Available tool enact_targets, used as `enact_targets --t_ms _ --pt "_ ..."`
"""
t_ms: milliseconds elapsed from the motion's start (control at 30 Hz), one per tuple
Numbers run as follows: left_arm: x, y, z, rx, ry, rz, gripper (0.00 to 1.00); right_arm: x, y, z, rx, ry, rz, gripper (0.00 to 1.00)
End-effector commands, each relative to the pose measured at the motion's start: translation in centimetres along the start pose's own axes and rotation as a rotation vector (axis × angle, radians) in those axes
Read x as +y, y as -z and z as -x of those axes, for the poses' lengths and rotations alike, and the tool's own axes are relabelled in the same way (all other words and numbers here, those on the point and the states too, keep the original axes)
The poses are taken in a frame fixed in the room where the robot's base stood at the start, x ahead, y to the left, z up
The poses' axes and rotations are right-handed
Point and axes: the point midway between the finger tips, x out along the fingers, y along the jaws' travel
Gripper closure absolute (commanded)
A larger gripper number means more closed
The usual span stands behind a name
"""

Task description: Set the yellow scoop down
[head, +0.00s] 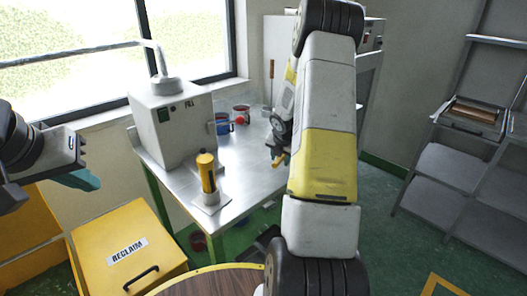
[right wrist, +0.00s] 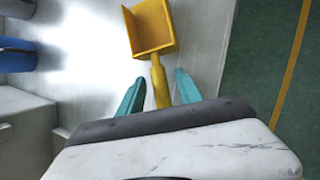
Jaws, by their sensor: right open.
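The yellow scoop (right wrist: 152,30) shows in the right wrist view, its square pan pointing away from me over the bright metal table top (right wrist: 95,60). Its handle lies between the two teal fingers of my right gripper (right wrist: 158,92). The fingers are apart, with a gap on each side of the handle. In the head view my right gripper (head: 279,150) is over the right part of the table, and a small yellow bit of the scoop (head: 279,160) shows below it. I cannot tell whether the scoop touches the table. My left gripper (head: 82,178) is empty at the left edge; its finger gap is unclear.
A white machine (head: 176,130) stands on the table's left side, with a yellow cylinder (head: 208,174) in front of it. A blue mug (head: 222,124) and a red-marked cup (head: 241,115) stand behind. A yellow RECLAIM bin (head: 120,235) is at lower left. Shelves (head: 440,170) stand right.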

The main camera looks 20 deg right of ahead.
Motion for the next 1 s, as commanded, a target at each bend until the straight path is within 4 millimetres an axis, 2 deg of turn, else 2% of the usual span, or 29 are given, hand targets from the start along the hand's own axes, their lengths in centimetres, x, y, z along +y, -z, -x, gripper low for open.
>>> enact_targets --t_ms 167,600,800,867,933,1000 --pt "0.0 0.0 0.0 0.0 0.0 0.0 1.0 0.1 -0.2 1.4 -0.002 -0.002 -0.002 0.59" --pt "0.0 0.0 0.0 0.0 0.0 0.0 1.0 0.0 -0.2 10.1 -0.004 -0.001 -0.002 0.59" --pt "0.0 0.0 0.0 0.0 0.0 0.0 1.0 0.1 -0.1 12.2 -0.002 -0.001 -0.01 0.59" --pt "0.0 0.0 0.0 0.0 0.0 0.0 1.0 0.4 0.1 13.2 -0.006 -0.002 -0.047 0.59" --pt "0.0 0.0 0.0 0.0 0.0 0.0 1.0 0.9 0.7 15.2 -0.012 -0.003 -0.145 0.59" --pt "0.0 0.0 0.0 0.0 0.0 0.0 1.0 1.5 1.8 18.2 -0.019 -0.01 -0.307 0.59"
